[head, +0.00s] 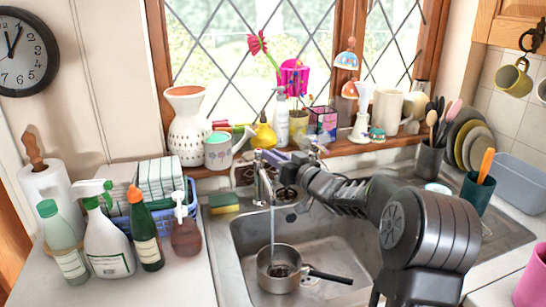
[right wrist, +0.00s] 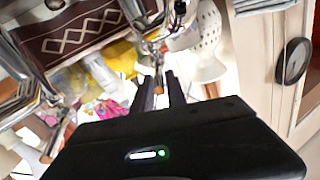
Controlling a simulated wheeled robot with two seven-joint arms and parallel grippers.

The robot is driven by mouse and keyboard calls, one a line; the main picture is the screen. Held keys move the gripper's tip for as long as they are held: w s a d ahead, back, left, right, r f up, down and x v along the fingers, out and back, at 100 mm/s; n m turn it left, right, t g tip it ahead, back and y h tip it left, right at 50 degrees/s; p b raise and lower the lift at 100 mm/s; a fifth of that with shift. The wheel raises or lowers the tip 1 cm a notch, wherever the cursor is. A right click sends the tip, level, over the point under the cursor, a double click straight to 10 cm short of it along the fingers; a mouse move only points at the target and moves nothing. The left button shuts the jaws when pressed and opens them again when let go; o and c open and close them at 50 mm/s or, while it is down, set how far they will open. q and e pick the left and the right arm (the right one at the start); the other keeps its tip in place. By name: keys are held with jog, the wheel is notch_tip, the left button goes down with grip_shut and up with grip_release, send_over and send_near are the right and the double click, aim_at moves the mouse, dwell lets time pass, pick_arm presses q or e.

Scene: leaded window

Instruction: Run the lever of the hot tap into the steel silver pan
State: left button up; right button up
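The silver pan (head: 262,270) sits in the sink basin, its dark handle pointing right. A stream of water (head: 273,225) falls from the tap spout (head: 264,188) into the pan. My right arm reaches in from the right, with its gripper (head: 268,157) at the top of the tap. In the right wrist view its two dark fingers (right wrist: 160,80) stand a little apart, with a brownish tip (right wrist: 158,84) between or just beyond them. I cannot tell whether they touch it. Chrome tap parts (right wrist: 150,22) show close above. My left gripper is out of view.
The windowsill behind the tap is crowded with a white vase (head: 188,130), a watering can (head: 218,151) and a white bottle (head: 281,118). Spray bottles (head: 107,235) stand left of the sink. A green-yellow sponge (head: 223,203) lies at the sink's rim.

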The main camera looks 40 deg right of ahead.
jog(key=o, duration=0.3)
jog(key=shift+f, duration=0.15)
jog(key=s+b, duration=0.1)
jog(key=s, duration=0.7)
jog(key=shift+w, duration=0.1)
jog(key=shift+c, duration=0.5)
dwell(3.0)
